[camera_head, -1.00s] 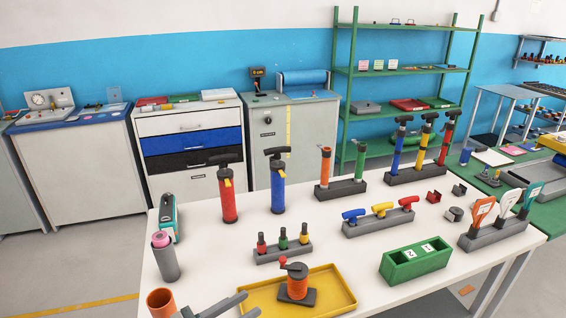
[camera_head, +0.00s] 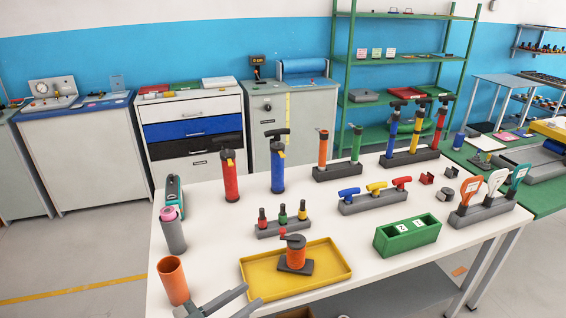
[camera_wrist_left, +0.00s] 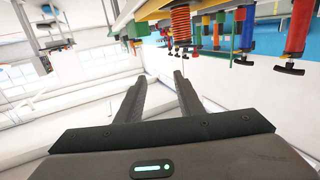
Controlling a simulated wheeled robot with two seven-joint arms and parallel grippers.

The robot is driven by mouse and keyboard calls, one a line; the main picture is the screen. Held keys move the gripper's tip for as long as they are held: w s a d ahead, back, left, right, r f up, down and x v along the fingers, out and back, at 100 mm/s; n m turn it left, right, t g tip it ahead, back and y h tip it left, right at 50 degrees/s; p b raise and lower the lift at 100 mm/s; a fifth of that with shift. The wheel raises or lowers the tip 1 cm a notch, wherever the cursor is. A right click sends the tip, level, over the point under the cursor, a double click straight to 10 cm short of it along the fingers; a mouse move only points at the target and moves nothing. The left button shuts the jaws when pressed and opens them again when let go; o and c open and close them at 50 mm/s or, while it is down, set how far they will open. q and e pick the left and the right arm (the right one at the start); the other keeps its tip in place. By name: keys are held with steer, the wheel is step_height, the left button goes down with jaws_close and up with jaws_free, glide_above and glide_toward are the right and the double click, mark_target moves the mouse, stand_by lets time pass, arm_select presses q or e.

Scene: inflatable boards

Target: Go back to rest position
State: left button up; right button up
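My left gripper (camera_head: 222,301) is at the bottom of the head view, by the table's front edge, right of an orange tube and in front of the yellow tray. In the left wrist view its two fingers (camera_wrist_left: 157,90) stand apart with nothing between them, so it is open and empty. The wrist view shows the table and its objects upside down along the top. My right gripper is not in either view.
The white table (camera_head: 350,240) holds an orange tube (camera_head: 173,281), a yellow tray (camera_head: 335,268) with an orange crank device (camera_head: 296,255), a green box (camera_head: 408,236), red (camera_head: 230,178) and blue (camera_head: 277,170) pumps, and several stands of parts. Floor at left (camera_head: 80,260) is clear.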

arm_select(q)
steer(key=s+a+f+n+g+y, duration=0.2)
steer(key=s+a+f+n+y, duration=0.45)
steer(key=s+f+y, duration=0.4)
steer(key=s+a+f+n+g+y, duration=0.1)
steer(key=s+a+f+g, duration=0.2)
steer(key=s, duration=0.6)
steer(key=s+a+f+g+y, duration=0.1)
steer(key=s+a+f+g, duration=0.25)
steer(key=s, duration=0.55)
step_height(320, 180, down, 29)
steer(key=g+b, duration=0.1)
steer(key=b, duration=0.1)
steer(key=s+a+f+g+b, duration=0.1)
steer(key=s+a+f, duration=0.2)
steer(key=s+f, duration=1.6)
steer(key=shift+a, duration=0.2)
